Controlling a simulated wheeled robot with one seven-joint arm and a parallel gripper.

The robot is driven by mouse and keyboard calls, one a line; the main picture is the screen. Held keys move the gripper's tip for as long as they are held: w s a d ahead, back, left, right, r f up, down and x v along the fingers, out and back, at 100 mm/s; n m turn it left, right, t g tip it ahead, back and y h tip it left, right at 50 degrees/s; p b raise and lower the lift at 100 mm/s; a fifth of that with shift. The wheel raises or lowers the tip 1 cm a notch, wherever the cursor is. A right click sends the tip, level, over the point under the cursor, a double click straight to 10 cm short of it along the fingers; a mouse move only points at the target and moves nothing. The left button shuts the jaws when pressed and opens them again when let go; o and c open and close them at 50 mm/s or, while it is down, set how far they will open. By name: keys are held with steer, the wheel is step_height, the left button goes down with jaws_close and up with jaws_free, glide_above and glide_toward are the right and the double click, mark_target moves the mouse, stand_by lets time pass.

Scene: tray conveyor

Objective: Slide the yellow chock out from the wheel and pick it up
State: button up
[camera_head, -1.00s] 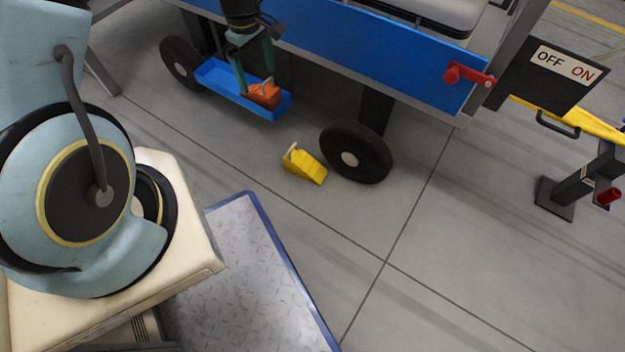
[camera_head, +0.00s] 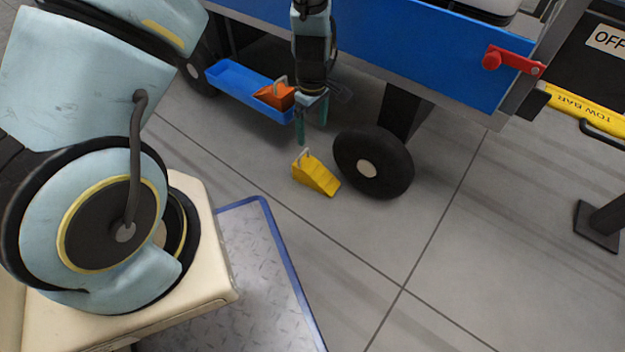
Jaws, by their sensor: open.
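The yellow chock (camera_head: 318,176) lies on the floor just left of the cart's front black wheel (camera_head: 372,163). A small pale handle (camera_head: 303,154) stands up at its left end. I cannot tell whether the chock touches the wheel. My gripper (camera_head: 312,138) points down with its green fingers open and empty, above and a little behind the chock's handle end. An orange chock-like piece (camera_head: 275,96) rests in the blue tray (camera_head: 237,86) on the cart's side, left of my gripper.
The blue cart side (camera_head: 430,45) with a red lever (camera_head: 510,62) stands behind and above the wheel. A yellow tow bar (camera_head: 580,105) is at the right. A blue-edged metal plate (camera_head: 262,290) lies in front. The floor right of the plate is clear.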

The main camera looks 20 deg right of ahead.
step_height(320, 180, down, 5)
steer(key=b, duration=0.4)
stand_by(0.7)
step_height(320, 180, up, 10)
steer(key=p, duration=1)
